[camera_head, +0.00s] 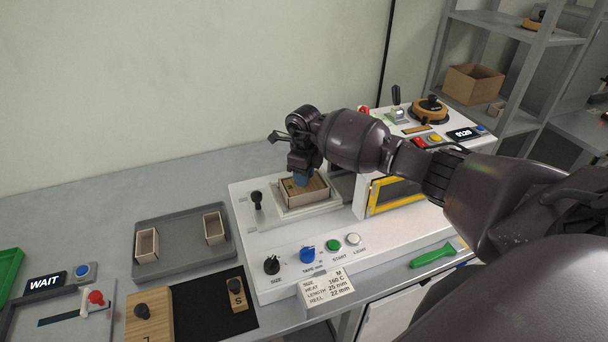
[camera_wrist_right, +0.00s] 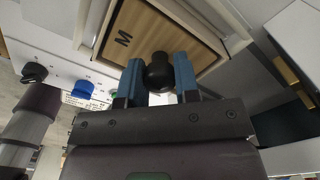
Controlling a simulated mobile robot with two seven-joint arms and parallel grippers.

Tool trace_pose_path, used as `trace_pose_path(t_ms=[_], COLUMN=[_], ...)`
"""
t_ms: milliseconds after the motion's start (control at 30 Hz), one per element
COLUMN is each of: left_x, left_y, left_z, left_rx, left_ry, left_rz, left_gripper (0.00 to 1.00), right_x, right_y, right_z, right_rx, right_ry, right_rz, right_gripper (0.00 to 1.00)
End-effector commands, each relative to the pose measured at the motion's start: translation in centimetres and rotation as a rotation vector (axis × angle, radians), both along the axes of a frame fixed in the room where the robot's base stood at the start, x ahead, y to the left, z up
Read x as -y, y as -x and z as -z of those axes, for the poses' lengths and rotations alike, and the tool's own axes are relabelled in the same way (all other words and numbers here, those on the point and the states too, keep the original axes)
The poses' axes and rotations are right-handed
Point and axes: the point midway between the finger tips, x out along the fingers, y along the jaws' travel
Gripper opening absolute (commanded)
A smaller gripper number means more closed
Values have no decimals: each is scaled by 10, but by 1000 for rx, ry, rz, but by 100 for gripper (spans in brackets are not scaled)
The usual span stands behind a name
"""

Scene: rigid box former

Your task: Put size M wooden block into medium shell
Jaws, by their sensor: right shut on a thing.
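The wooden block marked M (camera_wrist_right: 135,45) fills most of the upper part of the right wrist view. Its black knob (camera_wrist_right: 158,72) is between the blue fingers of my right gripper (camera_wrist_right: 159,78), which is shut on it. In the head view my right gripper (camera_head: 302,179) points down over the medium shell (camera_head: 318,193), a cardboard box in the white machine's square recess. The block is down inside the shell or at its opening; its exact depth cannot be told. The gripper hides much of the block in the head view. My left gripper is not in view.
A grey tray (camera_head: 183,257) holds two small cardboard shells. A block marked S (camera_head: 237,294) and a larger block (camera_head: 149,315) are at front left. The machine (camera_head: 293,252) has knobs and a yellow-framed door (camera_head: 395,195) beside my arm. A settings card (camera_head: 325,290) stands in front.

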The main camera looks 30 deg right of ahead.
Motion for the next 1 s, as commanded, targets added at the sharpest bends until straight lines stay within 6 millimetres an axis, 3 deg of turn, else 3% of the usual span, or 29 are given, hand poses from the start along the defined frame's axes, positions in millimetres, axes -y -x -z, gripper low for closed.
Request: trace_pose_path(t_ms=[233, 267, 400, 767, 1000], left_x=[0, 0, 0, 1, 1], left_y=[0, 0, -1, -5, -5], left_z=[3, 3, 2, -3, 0], left_rx=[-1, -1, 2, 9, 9], left_ry=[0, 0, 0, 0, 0], left_rz=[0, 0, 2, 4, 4], left_gripper=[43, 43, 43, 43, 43], right_x=[0, 0, 0, 0, 1], right_y=[0, 0, 0, 0, -1], right_z=[3, 3, 2, -1, -34], right_rx=[1, 0, 0, 0, 3], right_ry=[1, 0, 0, 0, 4], right_rz=[0, 0, 1, 1, 0], right_gripper=[1, 33, 54, 55, 55])
